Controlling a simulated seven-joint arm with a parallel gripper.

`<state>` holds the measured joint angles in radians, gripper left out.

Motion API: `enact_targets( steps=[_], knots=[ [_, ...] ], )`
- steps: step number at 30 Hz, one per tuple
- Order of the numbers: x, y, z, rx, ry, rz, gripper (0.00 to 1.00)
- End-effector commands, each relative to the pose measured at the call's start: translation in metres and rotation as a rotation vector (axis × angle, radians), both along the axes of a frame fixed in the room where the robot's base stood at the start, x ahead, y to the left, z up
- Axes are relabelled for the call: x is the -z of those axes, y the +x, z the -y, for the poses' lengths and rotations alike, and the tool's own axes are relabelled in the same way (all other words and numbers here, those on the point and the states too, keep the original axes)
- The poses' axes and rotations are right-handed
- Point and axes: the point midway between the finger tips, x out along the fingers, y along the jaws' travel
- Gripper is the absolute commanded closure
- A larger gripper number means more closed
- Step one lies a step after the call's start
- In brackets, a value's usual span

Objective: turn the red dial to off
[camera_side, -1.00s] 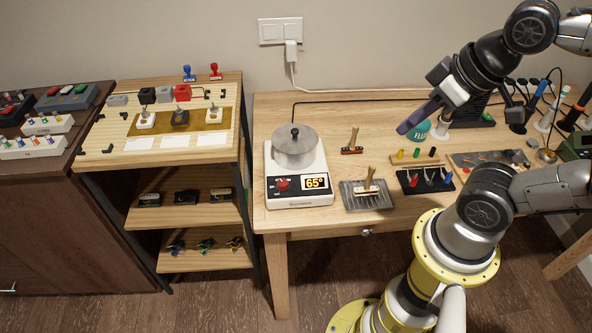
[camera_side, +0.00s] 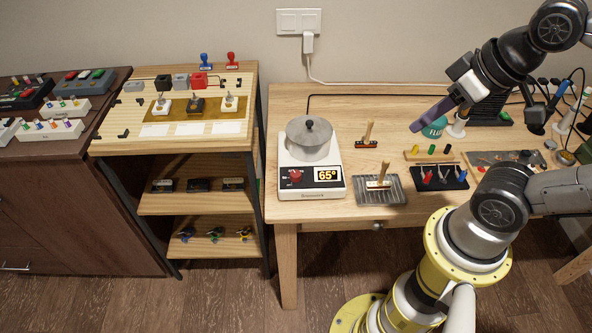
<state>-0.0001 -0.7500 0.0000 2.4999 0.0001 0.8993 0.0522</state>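The red dial (camera_side: 295,176) is on the front panel of a white hot plate (camera_side: 311,192) at the left end of the table. A display beside the dial reads 65°. A lidded metal pot (camera_side: 309,143) stands on top of the hot plate. The markings around the dial are too small to read. My gripper (camera_side: 418,127) is up over the back right part of the table, well to the right of the dial and apart from it. Its purple fingers show side-on, so I cannot tell whether they are open or shut.
A brush stands on a grey ribbed tray (camera_side: 392,197), right of the hot plate. Another brush (camera_side: 368,136) stands behind it. A black rack (camera_side: 455,184) with coloured pieces and a teal tub (camera_side: 435,128) are near my gripper. A wooden shelf (camera_side: 246,150) stands left of the table.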

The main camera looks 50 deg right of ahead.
Motion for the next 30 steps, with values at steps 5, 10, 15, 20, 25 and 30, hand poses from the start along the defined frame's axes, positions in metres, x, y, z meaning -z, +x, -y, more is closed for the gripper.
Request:
enact_targets(
  steps=[5, 10, 15, 20, 25, 30],
  knots=[
    [-0.016, 0.012, 0.0, 0.191, 0.111, 0.039, 0.37],
    [-0.033, 0.048, -0.004, 0.424, 0.249, 0.024, 0.34],
    [-0.033, 0.101, -0.012, 0.656, 0.363, -0.048, 0.34],
    [-0.013, 0.155, -0.023, 0.851, 0.425, -0.138, 0.34],
    [0.031, 0.204, -0.039, 0.998, 0.426, -0.242, 0.34],
    [0.079, 0.229, -0.053, 1.029, 0.369, -0.338, 0.34]
  ],
)
